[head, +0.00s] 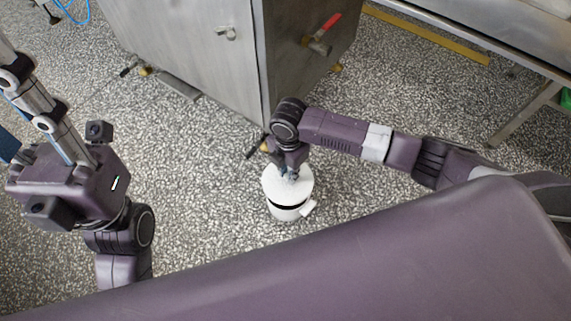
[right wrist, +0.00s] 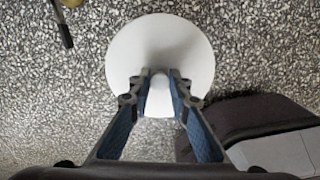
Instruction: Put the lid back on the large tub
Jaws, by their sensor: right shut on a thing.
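The white round lid (head: 288,182) is over the large white tub (head: 287,212), which stands on the floor. A dark band shows between the lid's edge and the tub's white wall; I cannot tell if it is a gap or part of the tub. My right gripper (head: 290,172) points down and is shut on the lid's knob. In the right wrist view, the fingertips (right wrist: 159,78) grip the knob at the middle of the lid (right wrist: 160,42), which hides the tub. My left gripper (head: 45,115) is at the far left, its fingertips unclear.
A steel cabinet (head: 190,50) with a red-handled valve (head: 322,32) stands behind the tub. A small white block (head: 309,208) shows at the tub's right side. A steel frame (head: 520,125) is at the right. The speckled floor (head: 200,160) left of the tub is clear.

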